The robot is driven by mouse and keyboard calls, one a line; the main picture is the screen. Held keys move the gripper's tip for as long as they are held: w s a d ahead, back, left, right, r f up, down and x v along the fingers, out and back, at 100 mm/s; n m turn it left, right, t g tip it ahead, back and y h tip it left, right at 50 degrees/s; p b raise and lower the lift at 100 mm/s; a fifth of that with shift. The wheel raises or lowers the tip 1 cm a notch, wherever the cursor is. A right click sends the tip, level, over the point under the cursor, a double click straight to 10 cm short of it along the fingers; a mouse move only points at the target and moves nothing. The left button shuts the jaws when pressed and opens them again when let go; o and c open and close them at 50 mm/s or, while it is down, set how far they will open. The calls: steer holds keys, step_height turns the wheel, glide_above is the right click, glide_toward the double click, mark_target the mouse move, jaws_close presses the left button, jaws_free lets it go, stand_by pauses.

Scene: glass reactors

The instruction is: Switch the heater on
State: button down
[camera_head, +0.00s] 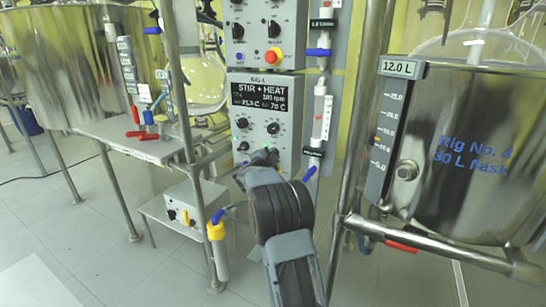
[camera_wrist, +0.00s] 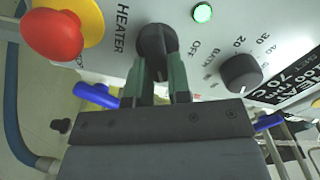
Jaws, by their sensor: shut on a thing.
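The heater knob (camera_wrist: 157,40) is a black rotary knob on the grey control panel, between the "HEATER" and "OFF" labels. In the wrist view, my gripper (camera_wrist: 160,75) has its two green-grey fingers on either side of this knob, shut on it. The fingers hide part of the knob. In the head view, my gripper (camera_head: 264,158) reaches the lower part of the "STIR + HEAT" control box (camera_head: 290,142), and my arm hides the heater knob there. The box's display (camera_head: 262,93) is lit and shows 70 °C.
A red button (camera_wrist: 52,35) on a yellow base sits left of the knob in the wrist view. A lit green lamp (camera_wrist: 202,13) and another black knob (camera_wrist: 241,72) are to the right. Steel posts and the 30 L vessel (camera_head: 470,150) flank my arm.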

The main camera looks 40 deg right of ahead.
steer(key=c, duration=1.4)
jaws_free()
steer(key=shift+w+a, duration=0.15)
steer(key=shift+a, duration=0.05)
steer(key=o, duration=0.3)
steer(key=shift+d, duration=0.15)
steer(key=shift+o, duration=0.2)
steer(key=p+v, duration=0.3)
steer(key=v, duration=1.1)
steer(key=shift+d, duration=0.1)
